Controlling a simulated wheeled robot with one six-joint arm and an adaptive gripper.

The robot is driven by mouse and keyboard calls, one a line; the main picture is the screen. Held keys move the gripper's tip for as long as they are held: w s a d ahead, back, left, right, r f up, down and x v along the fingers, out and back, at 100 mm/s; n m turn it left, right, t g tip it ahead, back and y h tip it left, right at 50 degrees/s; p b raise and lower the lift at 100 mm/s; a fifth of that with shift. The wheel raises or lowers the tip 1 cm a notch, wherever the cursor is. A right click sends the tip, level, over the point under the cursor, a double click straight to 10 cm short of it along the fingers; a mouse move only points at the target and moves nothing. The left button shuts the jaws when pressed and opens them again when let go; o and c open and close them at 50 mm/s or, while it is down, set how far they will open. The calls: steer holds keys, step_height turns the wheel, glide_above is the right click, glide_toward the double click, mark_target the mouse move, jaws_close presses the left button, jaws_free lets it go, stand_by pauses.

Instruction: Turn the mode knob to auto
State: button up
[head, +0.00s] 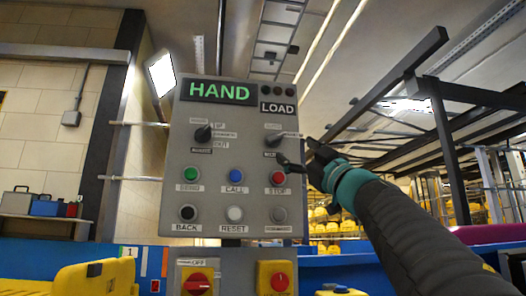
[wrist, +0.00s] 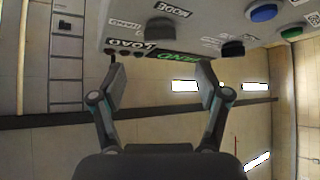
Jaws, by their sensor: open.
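The grey control panel (head: 232,160) stands upright, its lit display (head: 219,92) reading HAND in green. The black mode knob (head: 274,137) is at the panel's upper right, under the LOAD sign; its small labels are blurred. In the wrist view, the mode knob (wrist: 159,28) shows by the MODE label, at the top of the picture and beyond the fingertips. My gripper (head: 297,155) is at the panel's right edge, just below and right of the mode knob. In the wrist view, my gripper (wrist: 160,76) is open and empty, with its fingers apart and the knob not between them.
A second black knob (head: 203,133) is at the panel's upper left. Green (head: 190,174), blue (head: 235,174) and red (head: 278,178) buttons sit below the knobs, with more buttons under them. Lower boxes carry red knobs (head: 196,283). Dark beams (head: 385,85) cross at upper right.

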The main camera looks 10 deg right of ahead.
mark_target(277, 138)
steer(key=p+x, duration=0.3)
steer(key=x, duration=0.5)
steer(key=shift+w+a+r, duration=0.15)
steer(key=shift+w+r, duration=0.1)
steer(key=shift+w, duration=0.05)
steer(key=c, duration=1.2)
steer(key=shift+o, duration=0.2)
